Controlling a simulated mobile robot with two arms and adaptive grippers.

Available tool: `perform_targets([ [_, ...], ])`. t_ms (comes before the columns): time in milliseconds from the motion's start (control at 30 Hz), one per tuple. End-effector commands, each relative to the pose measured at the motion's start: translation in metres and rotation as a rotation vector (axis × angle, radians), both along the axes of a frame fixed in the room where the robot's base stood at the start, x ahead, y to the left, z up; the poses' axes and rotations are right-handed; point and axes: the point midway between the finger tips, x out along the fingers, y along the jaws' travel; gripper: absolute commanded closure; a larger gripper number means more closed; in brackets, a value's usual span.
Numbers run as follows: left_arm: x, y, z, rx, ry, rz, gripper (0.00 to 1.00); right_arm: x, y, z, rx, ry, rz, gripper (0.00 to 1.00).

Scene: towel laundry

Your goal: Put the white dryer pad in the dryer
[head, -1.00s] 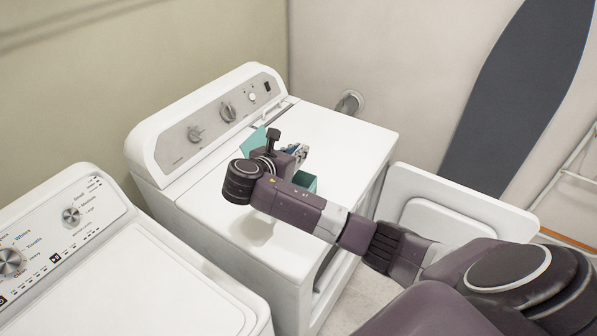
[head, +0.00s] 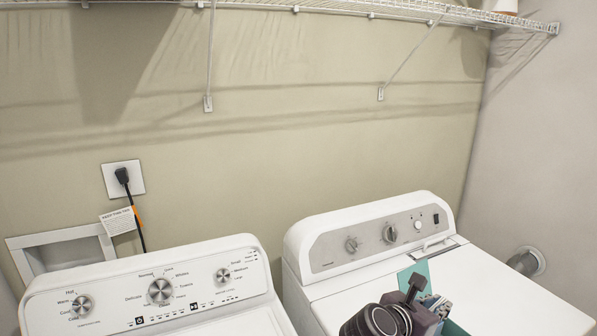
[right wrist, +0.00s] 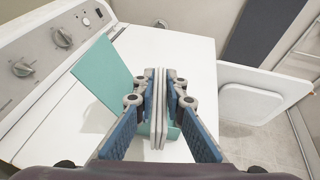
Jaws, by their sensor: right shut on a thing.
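The white dryer pad (right wrist: 158,105) stands on edge between the fingers of my right gripper in the right wrist view. My right gripper (right wrist: 159,92) is shut on it, just over a teal box (right wrist: 105,78) on top of the white dryer (right wrist: 190,48). I cannot tell whether the pad's lower end is clear of the box. In the head view my right gripper (head: 432,303) is at the bottom edge, above the dryer top (head: 520,305), and the pad is hard to make out. The dryer's door (right wrist: 262,90) hangs open in the wrist view. My left gripper is not in view.
A white washer (head: 190,315) stands left of the dryer. A wire shelf (head: 330,12) runs along the wall above. A dark ironing board (right wrist: 262,35) leans on the wall beyond the door. The dryer's top is bare around the box.

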Motion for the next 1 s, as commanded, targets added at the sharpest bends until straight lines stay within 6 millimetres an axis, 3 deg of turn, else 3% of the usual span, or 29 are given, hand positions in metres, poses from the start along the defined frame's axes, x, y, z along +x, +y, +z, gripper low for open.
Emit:
perform_targets([
  [33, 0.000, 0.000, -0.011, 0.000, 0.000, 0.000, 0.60, -0.013, 0.024, -0.019, 0.012, 0.004, 0.032, 0.97],
  [100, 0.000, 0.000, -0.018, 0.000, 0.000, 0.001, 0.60, -0.032, 0.049, -0.030, 0.012, 0.004, 0.063, 0.97],
  [200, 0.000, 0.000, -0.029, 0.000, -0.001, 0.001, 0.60, -0.062, 0.079, -0.040, 0.013, 0.004, 0.092, 0.97],
  [333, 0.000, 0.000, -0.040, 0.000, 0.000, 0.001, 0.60, -0.101, 0.104, -0.047, 0.012, 0.005, 0.101, 0.97],
  [600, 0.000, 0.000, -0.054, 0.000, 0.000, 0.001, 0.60, -0.156, 0.118, -0.047, 0.005, 0.002, 0.065, 0.97],
  [867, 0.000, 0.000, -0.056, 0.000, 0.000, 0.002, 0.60, -0.169, 0.118, -0.044, -0.001, -0.001, 0.047, 0.97],
  [1000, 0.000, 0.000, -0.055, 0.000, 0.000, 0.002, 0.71, -0.169, 0.118, -0.044, -0.001, 0.000, 0.048, 0.97],
])
